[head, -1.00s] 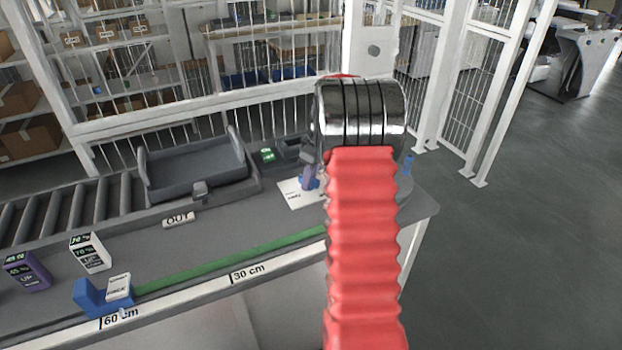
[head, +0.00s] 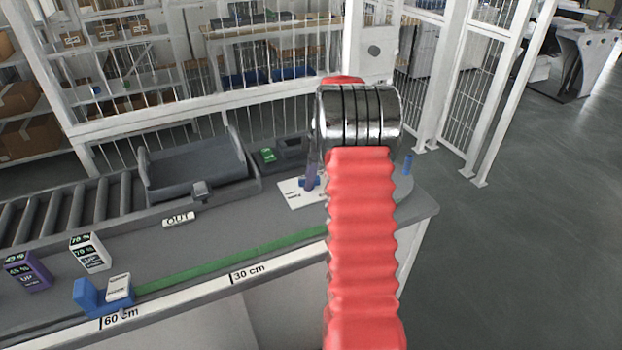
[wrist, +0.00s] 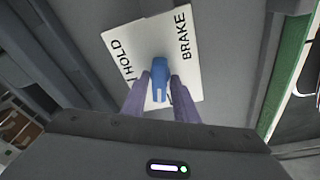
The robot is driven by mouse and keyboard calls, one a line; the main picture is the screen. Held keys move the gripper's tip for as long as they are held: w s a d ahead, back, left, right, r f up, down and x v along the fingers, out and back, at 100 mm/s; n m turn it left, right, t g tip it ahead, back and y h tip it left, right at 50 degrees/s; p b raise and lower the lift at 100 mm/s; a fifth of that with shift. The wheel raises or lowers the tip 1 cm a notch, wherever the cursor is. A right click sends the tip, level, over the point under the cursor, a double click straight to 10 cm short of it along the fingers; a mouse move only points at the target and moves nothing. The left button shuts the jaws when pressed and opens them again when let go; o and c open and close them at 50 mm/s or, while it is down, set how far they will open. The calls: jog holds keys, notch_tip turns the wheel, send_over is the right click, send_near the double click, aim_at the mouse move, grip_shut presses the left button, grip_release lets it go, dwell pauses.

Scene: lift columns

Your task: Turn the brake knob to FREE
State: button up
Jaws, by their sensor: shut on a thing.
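The brake knob (wrist: 159,72) is blue and stands on a white label plate (wrist: 128,52) in the wrist view. HOLD reads along the plate's left side and BRAKE along its right; I see no FREE mark. My gripper (wrist: 160,86) has its two purple-grey fingers on either side of the knob, shut on it. In the head view the knob (head: 307,183) shows as a small blue patch on the plate (head: 290,193), with a purple finger (head: 313,164) above it. My red arm and its metal joint cover the right part of the plate.
A green strip (head: 230,259) runs along the front edge, with a blue slider (head: 90,296) at the 60 cm mark. A small blue peg (head: 408,164) stands right of my arm.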

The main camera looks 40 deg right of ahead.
jog(key=shift+s+a+f+n+g+y, duration=0.1)
jog(key=shift+n+g+y, duration=0.1)
jog(key=shift+n, duration=0.65)
jog(key=shift+s+a+f+n+g+y, duration=0.1)
jog(key=shift+n+g, duration=0.1)
jog(key=shift+n, duration=0.65)
jog(key=o, duration=0.7)
jog(key=shift+r, duration=0.1)
jog(key=shift+d, duration=0.1)
jog(key=shift+w+r, duration=0.1)
jog(key=shift+r, duration=0.1)
jog(key=shift+r, duration=0.25)
jog(key=shift+s+a+r, duration=0.1)
jog(key=shift+s+r, duration=0.2)
jog(key=shift+r, duration=1.05)
jog(key=shift+s+a+r, duration=0.1)
jog(key=shift+s+r, duration=0.15)
jog(key=shift+r, duration=1.1)
jog(key=shift+s+r, duration=0.3)
jog(key=shift+r, duration=1.05)
